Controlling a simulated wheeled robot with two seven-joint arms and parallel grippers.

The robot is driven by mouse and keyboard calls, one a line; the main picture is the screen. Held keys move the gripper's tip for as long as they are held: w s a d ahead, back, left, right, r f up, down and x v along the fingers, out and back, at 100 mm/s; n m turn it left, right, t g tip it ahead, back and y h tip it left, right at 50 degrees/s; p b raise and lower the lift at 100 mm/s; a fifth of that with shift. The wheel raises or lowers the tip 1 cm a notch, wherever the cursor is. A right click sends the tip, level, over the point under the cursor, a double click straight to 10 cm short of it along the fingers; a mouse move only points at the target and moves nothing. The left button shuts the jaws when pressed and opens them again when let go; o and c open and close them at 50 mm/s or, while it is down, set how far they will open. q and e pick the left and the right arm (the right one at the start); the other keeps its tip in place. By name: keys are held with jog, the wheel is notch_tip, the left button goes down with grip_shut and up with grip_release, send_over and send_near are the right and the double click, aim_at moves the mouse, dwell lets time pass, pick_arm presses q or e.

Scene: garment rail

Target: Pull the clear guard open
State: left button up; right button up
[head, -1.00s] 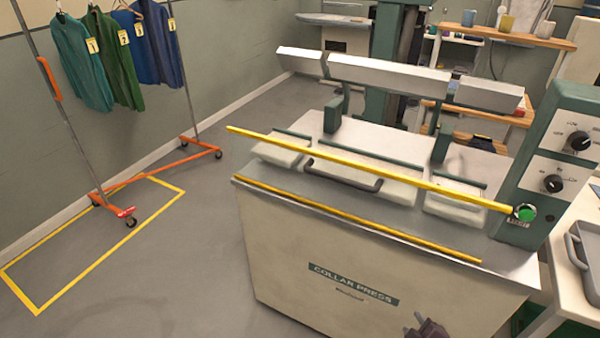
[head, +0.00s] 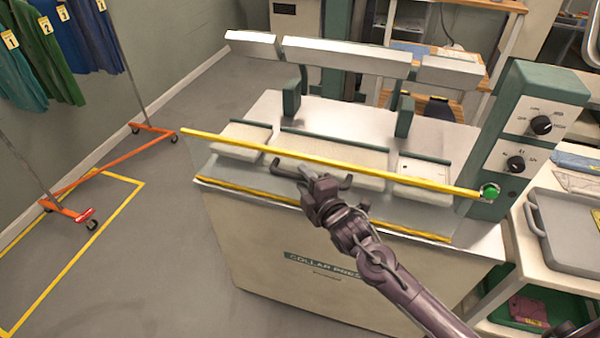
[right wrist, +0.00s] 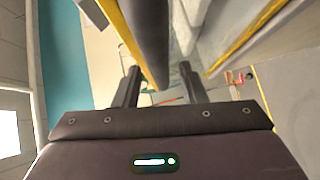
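The clear guard stands across the front of the collar press (head: 290,265). Its panel is hard to see, but its yellow bar (head: 400,175) runs along the press front. A dark handle (head: 283,169) sits on the guard below the bar, partly hidden by my right gripper. My right gripper (head: 303,174) is at the handle. In the right wrist view, its two fingers (right wrist: 158,78) are apart, and the dark handle (right wrist: 150,40) lies between or just beyond them, beside the yellow bar (right wrist: 126,38). Contact cannot be told. My left gripper is not in view.
The control box (head: 528,135) with dials and a green button (head: 489,191) stands at the right end of the press. A grey tray (head: 570,235) is on a side table at right. A garment rail (head: 105,168) stands at left, with open floor before the press.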

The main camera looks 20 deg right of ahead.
jog(key=shift+x, duration=0.95)
grip_shut()
